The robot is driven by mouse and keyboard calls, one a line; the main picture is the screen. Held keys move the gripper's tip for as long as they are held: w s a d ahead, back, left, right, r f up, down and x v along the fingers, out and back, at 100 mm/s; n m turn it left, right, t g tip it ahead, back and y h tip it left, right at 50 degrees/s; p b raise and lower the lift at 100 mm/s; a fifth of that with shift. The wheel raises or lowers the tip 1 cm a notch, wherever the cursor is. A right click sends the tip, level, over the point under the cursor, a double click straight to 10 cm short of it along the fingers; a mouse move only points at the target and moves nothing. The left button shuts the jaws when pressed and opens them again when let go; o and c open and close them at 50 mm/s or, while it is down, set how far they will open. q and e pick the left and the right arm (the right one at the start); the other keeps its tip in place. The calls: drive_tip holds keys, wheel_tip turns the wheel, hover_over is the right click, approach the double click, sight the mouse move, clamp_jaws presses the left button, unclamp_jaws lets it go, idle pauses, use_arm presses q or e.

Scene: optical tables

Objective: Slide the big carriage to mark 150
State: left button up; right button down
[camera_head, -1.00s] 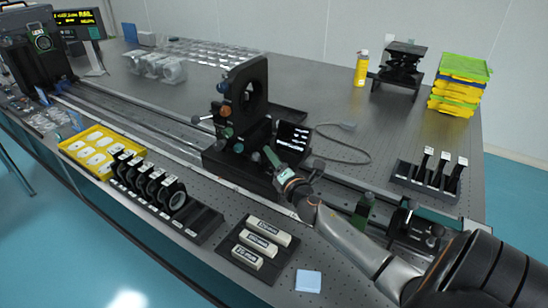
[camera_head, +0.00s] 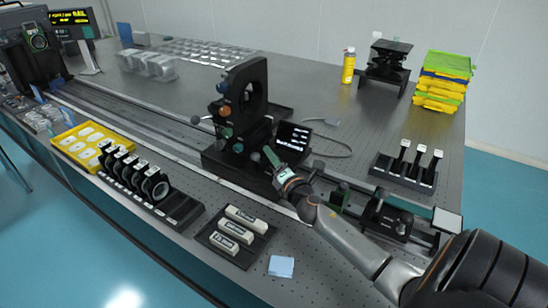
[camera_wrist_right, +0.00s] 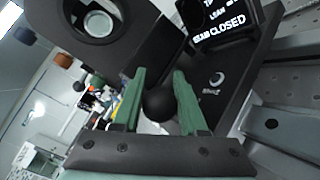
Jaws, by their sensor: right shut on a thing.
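The big carriage (camera_head: 225,165) is a tall black block with a large round ring mount (camera_head: 251,90), coloured knobs and a small dark display (camera_head: 293,136). It sits on the long rail (camera_head: 130,125). My right gripper (camera_head: 272,158) reaches in from the lower right to the carriage's right side. In the right wrist view, my right gripper's green fingers (camera_wrist_right: 159,95) are closed around a black ball knob (camera_wrist_right: 159,106) in front of the carriage body. A lit display (camera_wrist_right: 222,30) reads "CLOSED". My left gripper is not in view. The rail's mark numbers are too small to read.
A smaller black carriage (camera_head: 388,217) stands on the rail to the right. Black lens holders (camera_head: 135,172), a yellow tray (camera_head: 85,146) and a tray of white blocks (camera_head: 238,229) lie along the front edge.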

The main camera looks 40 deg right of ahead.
drive_tip(key=c, duration=0.6)
unclamp_jaws()
drive_tip(key=shift+a+f, duration=0.35)
drive_tip(key=shift+f, duration=0.15)
drive_tip(key=shift+o, duration=0.7)
drive_tip(key=shift+r, duration=0.15)
drive_tip(key=shift+d, duration=0.1)
drive_tip(key=shift+r, duration=0.1)
drive_tip(key=v, duration=1.2)
drive_tip(key=shift+s+b, duration=0.25)
drive_tip(key=shift+b, duration=0.2)
